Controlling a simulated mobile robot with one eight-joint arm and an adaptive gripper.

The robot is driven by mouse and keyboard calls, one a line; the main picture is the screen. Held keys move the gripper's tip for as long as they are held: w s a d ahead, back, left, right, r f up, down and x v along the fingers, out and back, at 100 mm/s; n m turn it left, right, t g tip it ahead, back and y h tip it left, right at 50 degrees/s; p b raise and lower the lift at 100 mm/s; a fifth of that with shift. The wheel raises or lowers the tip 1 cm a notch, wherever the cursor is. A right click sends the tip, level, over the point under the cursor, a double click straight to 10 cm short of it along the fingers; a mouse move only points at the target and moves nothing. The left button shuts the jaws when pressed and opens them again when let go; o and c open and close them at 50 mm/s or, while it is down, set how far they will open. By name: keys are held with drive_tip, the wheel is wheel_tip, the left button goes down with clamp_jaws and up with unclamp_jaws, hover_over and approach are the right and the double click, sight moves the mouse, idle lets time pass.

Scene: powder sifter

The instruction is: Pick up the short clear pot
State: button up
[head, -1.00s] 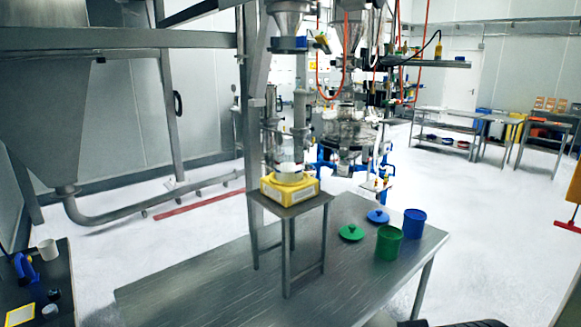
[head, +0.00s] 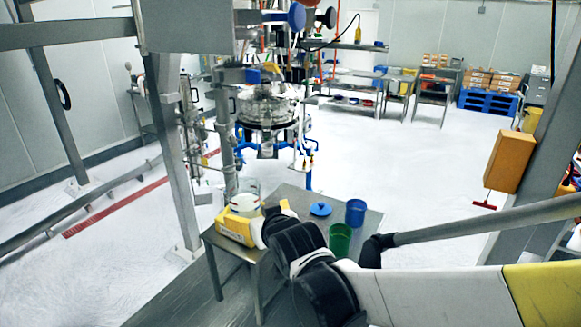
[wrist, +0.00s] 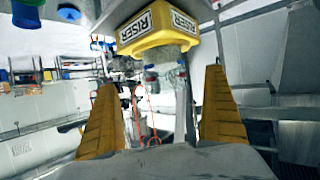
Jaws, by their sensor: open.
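The short clear pot (head: 245,204) stands on the yellow riser block (head: 236,229) in the head view, with whitish material seeming to show inside. In the wrist view, which appears upside down, the yellow block (wrist: 158,32) is at the top. The see-through pot (wrist: 172,54) shows faintly against it, beyond the fingertips. My gripper (wrist: 163,85) is open, its two yellow fingers wide apart with nothing between them. In the head view my gripper (head: 273,216) is close to the right side of the pot and block, partly hidden by my arm.
The riser stands on a small metal stand (head: 222,252) by the table. A green pot (head: 340,240), a blue pot (head: 355,212) and a blue lid (head: 320,209) are to the right. Steel sifter equipment and a post (head: 172,150) stand behind and left.

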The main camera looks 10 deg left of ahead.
sight(250, 207)
drive_tip(key=x, duration=0.5)
drive_tip(key=shift+w+a+b, duration=0.25)
drive_tip(key=shift+a+b, duration=0.05)
drive_tip(key=x, duration=0.5)
drive_tip(key=shift+w+a, duration=0.15)
drive_tip(key=shift+a, duration=0.15)
drive_tip(key=c, duration=1.3)
drive_tip(key=shift+c, duration=0.5)
drive_tip(key=shift+r, duration=0.15)
